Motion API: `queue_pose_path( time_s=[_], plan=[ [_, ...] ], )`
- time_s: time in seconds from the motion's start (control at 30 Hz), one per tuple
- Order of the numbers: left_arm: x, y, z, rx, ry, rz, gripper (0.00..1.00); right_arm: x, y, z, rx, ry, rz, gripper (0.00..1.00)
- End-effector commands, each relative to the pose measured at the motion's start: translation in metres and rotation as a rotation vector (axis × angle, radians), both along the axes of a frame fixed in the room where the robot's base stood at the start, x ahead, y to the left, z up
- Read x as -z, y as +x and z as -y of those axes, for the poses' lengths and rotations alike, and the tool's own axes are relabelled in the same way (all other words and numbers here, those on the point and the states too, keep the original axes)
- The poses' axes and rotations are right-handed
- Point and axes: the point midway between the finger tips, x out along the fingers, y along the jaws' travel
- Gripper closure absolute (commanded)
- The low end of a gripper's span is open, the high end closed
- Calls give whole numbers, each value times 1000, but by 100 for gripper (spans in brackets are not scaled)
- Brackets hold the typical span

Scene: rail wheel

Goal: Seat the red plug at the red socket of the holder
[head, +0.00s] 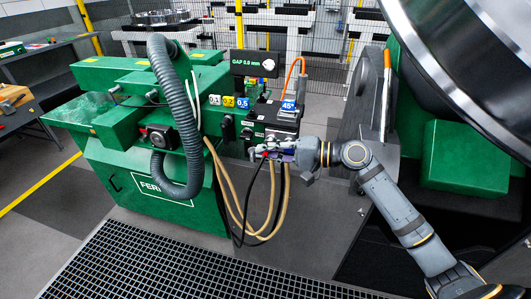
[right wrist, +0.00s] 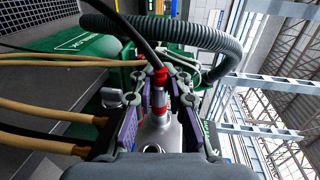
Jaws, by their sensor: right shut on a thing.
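The red plug (right wrist: 158,80) is between the purple-padded fingers of my right gripper (right wrist: 158,98) in the right wrist view, with a black cable running up from it. A second red band and a pale metal body (right wrist: 158,132) show beyond the plug. I cannot tell whether the plug touches a socket. In the head view my right gripper (head: 272,154) is shut, small and dark, in front of the black holder (head: 283,117) on the green machine. The red socket cannot be made out clearly there. My left gripper is not in view.
The green machine (head: 120,182) fills the left, with a thick grey corrugated hose (head: 182,115). Tan hoses (head: 232,200) and black cables hang below my right gripper. A large metal wheel (head: 455,60) stands close on the right. A floor grating (head: 150,265) lies in front.

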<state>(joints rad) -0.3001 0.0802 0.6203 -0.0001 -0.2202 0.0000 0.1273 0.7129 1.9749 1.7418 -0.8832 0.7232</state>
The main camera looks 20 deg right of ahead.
Motion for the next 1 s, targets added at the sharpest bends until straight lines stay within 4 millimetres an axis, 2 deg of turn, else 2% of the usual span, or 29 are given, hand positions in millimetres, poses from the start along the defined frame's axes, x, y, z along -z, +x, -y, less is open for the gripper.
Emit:
queue_pose_path(
  time_s=[0.13,0.17,0.37,0.83,1.0],
  plan=[
    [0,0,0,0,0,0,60,-1,1,1,4,0,3,100],
    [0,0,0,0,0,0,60,-1,1,1,4,0,3,84],
    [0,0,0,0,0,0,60,-1,1,1,4,-1,3,58],
    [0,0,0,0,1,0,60,0,0,0,4,-1,1,58],
    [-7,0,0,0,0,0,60,-1,-13,-8,2,-3,-1,58]
  ],
)
